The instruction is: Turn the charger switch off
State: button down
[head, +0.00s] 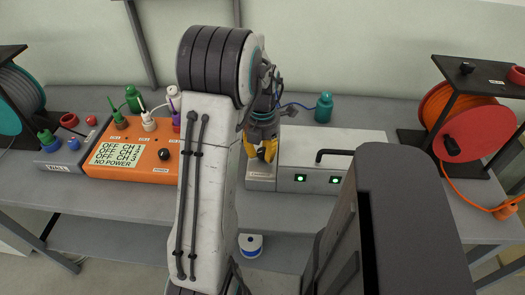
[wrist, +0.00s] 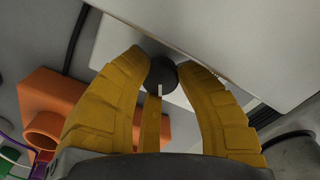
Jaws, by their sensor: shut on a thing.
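The charger (head: 320,155) is a light grey box on the bench, right of my arm in the head view. It has a black handle on top and two lit green lights on its front. Its switch, a round black knob with a white mark, shows in the wrist view (wrist: 161,76). My gripper (wrist: 160,66) has its yellow fingers on both sides of the knob, shut on it. In the head view my gripper (head: 262,151) is at the charger's left front, and the knob is hidden there.
An orange unit (head: 140,150) with a display reading "OFF" and "NO POWER" stands left of my arm. A cable reel (head: 465,110) stands at the right. A teal bottle (head: 324,107) is behind the charger. Some bench is free right of the charger.

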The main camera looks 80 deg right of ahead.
aim_at(262, 152)
jog(key=shift+a+f, duration=0.15)
jog(key=shift+a, duration=0.15)
jog(key=c, duration=0.9)
grip_release()
jog(key=shift+w, duration=0.1)
jog(key=shift+d, duration=0.1)
jog(key=shift+r, duration=0.2)
jog(key=shift+d+r, duration=0.1)
jog(key=shift+r, duration=0.45)
notch_tip(262, 152, up, 11)
jog(key=shift+f, duration=0.15)
jog(key=shift+c, duration=0.2)
